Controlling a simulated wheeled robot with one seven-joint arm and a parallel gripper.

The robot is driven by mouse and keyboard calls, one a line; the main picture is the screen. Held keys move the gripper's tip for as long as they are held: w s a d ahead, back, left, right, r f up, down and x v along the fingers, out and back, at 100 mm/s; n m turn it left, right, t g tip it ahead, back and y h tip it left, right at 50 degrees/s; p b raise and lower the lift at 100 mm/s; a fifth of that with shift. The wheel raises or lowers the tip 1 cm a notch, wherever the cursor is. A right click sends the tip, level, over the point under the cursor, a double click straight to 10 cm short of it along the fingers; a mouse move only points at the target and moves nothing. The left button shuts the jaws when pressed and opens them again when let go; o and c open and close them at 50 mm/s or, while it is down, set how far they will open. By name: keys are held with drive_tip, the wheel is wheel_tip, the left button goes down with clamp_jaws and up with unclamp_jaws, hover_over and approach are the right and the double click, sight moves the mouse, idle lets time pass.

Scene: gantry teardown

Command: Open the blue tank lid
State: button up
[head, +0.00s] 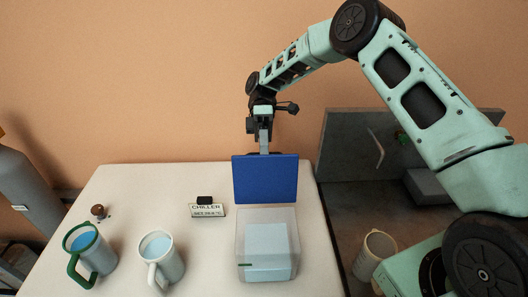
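The blue tank lid (265,179) stands roughly upright at the back edge of the clear tank (267,250). The tank sits on the white table, and its open top shows a pale block-like shape and light blue inside. My gripper (264,148) is just behind and above the lid's top edge, pointing down. The fingertips are partly hidden by the lid, so I cannot tell whether they touch it or how far apart they are.
On the white table (130,190) stand a green-handled mug (92,250), a white-handled mug (168,262), a chiller sign (207,210) and a small brown knob-like object (98,210). A grey cylinder (28,185) is at left. A beige mug (374,250) stands right of the table.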

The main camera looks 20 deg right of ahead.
drive_tip(key=shift+w+r, duration=0.1)
idle(0.3)
drive_tip(key=p+v, duration=0.3)
drive_tip(key=v, duration=0.4)
drive_tip(key=shift+w+d+r, duration=0.1)
drive_tip(key=shift+r, duration=0.05)
idle(0.7)
